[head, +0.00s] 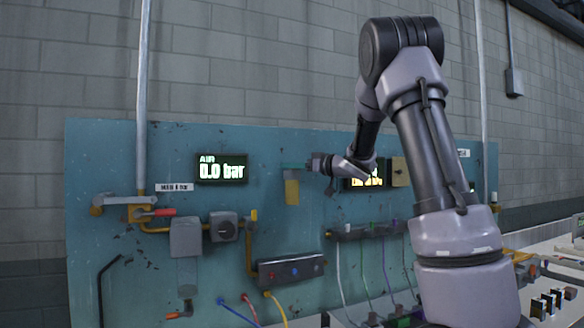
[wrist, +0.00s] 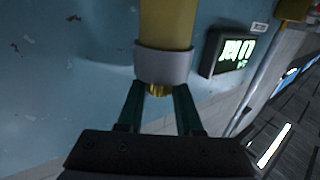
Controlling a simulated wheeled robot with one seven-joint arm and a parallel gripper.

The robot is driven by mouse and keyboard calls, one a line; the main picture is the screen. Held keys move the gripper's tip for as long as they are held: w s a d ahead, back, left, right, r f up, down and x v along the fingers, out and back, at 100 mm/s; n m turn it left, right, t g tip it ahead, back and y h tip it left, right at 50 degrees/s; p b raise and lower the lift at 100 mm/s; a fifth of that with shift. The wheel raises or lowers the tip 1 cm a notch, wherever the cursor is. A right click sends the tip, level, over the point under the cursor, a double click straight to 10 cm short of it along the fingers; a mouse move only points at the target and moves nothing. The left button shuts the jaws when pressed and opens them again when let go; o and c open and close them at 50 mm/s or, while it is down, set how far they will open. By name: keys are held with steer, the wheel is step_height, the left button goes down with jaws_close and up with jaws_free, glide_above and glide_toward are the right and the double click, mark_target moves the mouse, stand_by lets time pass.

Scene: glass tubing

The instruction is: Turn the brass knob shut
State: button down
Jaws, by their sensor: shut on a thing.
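My gripper (head: 292,165) reaches left in front of the teal panel. In the wrist view its two dark green fingers (wrist: 158,100) stand either side of a small ribbed brass knob (wrist: 158,90) and are shut on it. The knob sits at the end of a grey collar (wrist: 163,66) on a yellow cylinder (wrist: 167,25). In the head view a yellow piece (head: 291,190) shows just below the fingertips; the knob itself cannot be made out there. How far the knob is turned cannot be told.
The teal panel (head: 105,180) carries a display (head: 221,169) reading AIR 0.0 bar. A second lit display (head: 365,180) is partly behind my arm. Coloured hoses hang below. A pale bench is at right.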

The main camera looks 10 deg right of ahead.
steer(key=shift+f, duration=0.1)
stand_by(0.4)
steer(key=c, duration=0.6)
jaws_free()
steer(key=v, duration=1)
steer(key=shift+s+d, duration=0.15)
steer(key=shift+d, duration=0.2)
